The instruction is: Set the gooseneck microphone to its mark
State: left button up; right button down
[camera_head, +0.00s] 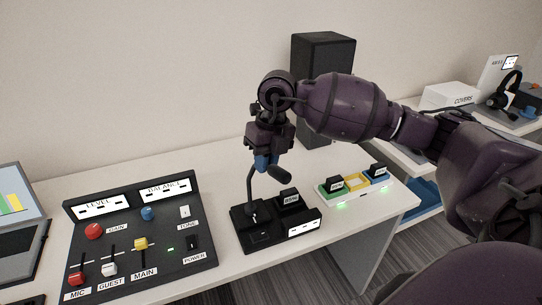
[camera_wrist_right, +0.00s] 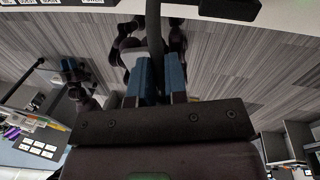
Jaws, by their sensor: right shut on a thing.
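The gooseneck microphone has a thin dark neck (camera_head: 250,184) that rises from a black base (camera_head: 262,238) on the white desk. Its neck bends over at the top, and its dark capsule (camera_head: 279,174) points down to the right. My right gripper (camera_head: 262,162) comes down from above, its blue fingers shut on the upper neck. In the right wrist view the dark neck (camera_wrist_right: 153,35) runs between the two blue fingers (camera_wrist_right: 157,82). The base carries a black labelled block and a white label at its front right. I cannot tell which marking is the mark. My left gripper is not seen.
A control panel (camera_head: 140,245) with knobs and sliders lies left of the base. A row of green, yellow and blue holders (camera_head: 356,181) lies to the right. A black speaker (camera_head: 319,60) stands behind my arm. Some bare desk (camera_head: 200,172) shows behind the base.

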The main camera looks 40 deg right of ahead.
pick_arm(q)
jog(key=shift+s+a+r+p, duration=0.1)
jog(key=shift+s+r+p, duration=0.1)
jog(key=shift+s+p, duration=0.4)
pick_arm(e)
jog(key=a+m, duration=0.1)
jog(key=m, duration=0.2)
jog(key=shift+w+a+r+t, duration=0.1)
jog(key=shift+a+t, duration=0.2)
jog(key=shift+a, duration=0.1)
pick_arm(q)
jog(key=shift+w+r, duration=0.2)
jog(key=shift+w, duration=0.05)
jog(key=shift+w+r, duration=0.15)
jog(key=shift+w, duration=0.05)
pick_arm(e)
jog(key=c, duration=1.1)
grip_release()
jog(key=shift+c, duration=0.2)
jog(key=r, duration=0.3)
jog(key=d+r, duration=0.1)
jog(key=r, duration=0.5)
jog(key=shift+s+d+p, duration=0.25)
jog(key=shift+d+p, duration=0.05)
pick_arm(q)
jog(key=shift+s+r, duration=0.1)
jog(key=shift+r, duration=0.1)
pick_arm(e)
jog(key=shift+d+r, duration=0.1)
jog(key=shift+r, duration=0.7)
